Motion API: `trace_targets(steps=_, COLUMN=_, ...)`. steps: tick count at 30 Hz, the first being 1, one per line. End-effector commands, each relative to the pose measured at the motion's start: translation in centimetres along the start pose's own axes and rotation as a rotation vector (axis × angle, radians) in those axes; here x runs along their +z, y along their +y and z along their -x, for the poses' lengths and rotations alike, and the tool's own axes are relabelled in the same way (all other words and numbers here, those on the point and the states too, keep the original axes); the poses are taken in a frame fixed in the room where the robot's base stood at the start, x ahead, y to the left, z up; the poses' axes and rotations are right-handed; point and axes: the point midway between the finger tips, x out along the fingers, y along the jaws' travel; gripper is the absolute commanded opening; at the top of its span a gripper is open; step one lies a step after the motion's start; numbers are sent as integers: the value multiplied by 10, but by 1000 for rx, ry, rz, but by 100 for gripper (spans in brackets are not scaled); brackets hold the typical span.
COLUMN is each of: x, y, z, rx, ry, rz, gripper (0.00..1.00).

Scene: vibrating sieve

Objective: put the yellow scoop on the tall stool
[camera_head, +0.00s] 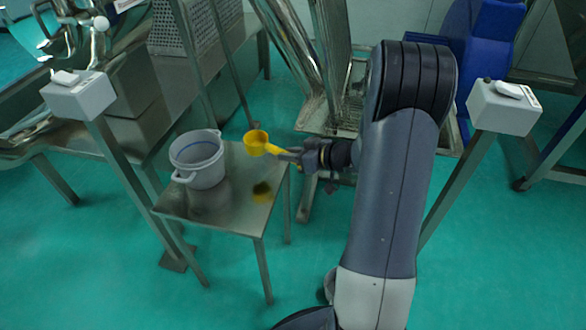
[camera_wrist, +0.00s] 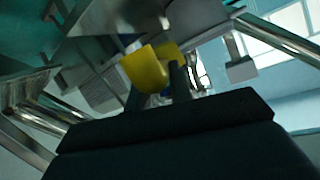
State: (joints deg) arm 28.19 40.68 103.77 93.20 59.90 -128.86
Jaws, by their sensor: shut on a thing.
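The yellow scoop (camera_head: 257,143) is held by its handle in my gripper (camera_head: 294,156), with its cup pointing left. It is in the air above the right side of a metal stool (camera_head: 245,215), and its reflection shows on the stool's top. In the wrist view the scoop (camera_wrist: 146,70) is just beyond the fingers of my gripper (camera_wrist: 158,88), which are shut on it. The handle is partly hidden by the fingers. I cannot tell how high the scoop is above the top.
A grey bucket (camera_head: 197,158) stands on the stool's left back part. White boxes on posts stand at the left (camera_head: 78,94) and right (camera_head: 503,106). A metal machine frame (camera_head: 345,120) is behind my arm. The stool's front and right parts are bare.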

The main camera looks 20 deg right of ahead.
Motion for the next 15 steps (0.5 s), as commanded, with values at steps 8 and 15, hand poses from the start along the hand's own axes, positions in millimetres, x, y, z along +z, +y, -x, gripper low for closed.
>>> trace_targets(steps=8, x=6, y=9, z=1, rx=34, ry=13, rz=-15, gripper=0)
trace_targets(steps=15, x=16, y=11, z=-3, rx=35, ry=13, rz=-18, gripper=0)
